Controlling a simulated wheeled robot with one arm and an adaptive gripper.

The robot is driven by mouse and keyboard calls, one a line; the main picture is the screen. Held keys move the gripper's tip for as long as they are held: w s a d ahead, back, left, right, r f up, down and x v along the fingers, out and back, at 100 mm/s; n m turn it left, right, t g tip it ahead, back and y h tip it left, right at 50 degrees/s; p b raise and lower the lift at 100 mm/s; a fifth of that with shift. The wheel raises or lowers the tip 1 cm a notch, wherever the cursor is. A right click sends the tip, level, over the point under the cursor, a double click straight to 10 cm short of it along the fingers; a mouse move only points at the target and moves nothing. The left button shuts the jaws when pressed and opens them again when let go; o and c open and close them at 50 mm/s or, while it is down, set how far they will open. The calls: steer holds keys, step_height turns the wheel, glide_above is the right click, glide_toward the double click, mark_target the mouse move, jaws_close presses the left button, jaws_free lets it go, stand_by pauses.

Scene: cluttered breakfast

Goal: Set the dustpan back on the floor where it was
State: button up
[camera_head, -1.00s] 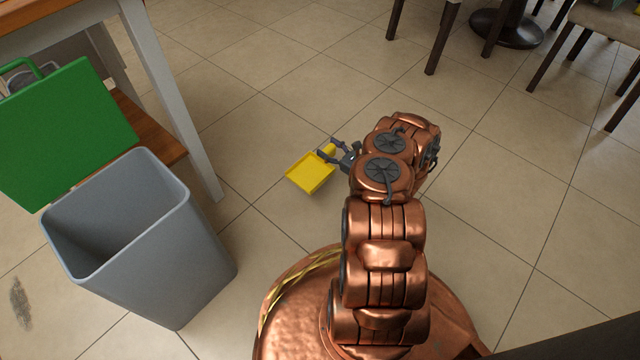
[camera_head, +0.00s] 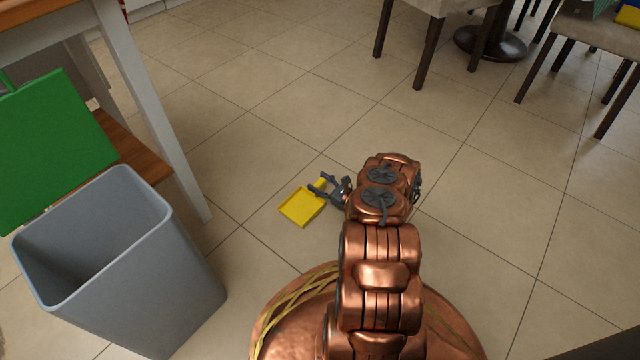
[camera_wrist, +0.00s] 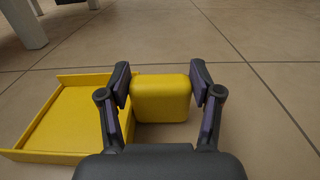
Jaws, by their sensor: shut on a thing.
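The yellow dustpan (camera_head: 301,207) is low over the tiled floor, left of my arm in the head view. Its flat tray (camera_wrist: 72,118) lies at the left in the wrist view. My gripper (camera_head: 322,185) is shut on the dustpan's yellow handle. In the wrist view, the two dark fingers of my gripper (camera_wrist: 160,88) press on both sides of the handle block (camera_wrist: 161,98). I cannot tell whether the dustpan touches the floor. The floor (camera_head: 270,150) around it is bare tile.
A grey bin (camera_head: 120,270) with a green lid (camera_head: 50,150) stands at the left front. A table leg (camera_head: 150,110) is behind it. Chairs (camera_head: 425,45) and a round dark table base (camera_head: 490,45) are at the back right. Open floor lies between them.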

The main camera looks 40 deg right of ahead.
steer(key=shift+f, duration=0.1)
steer(key=o, duration=1.6)
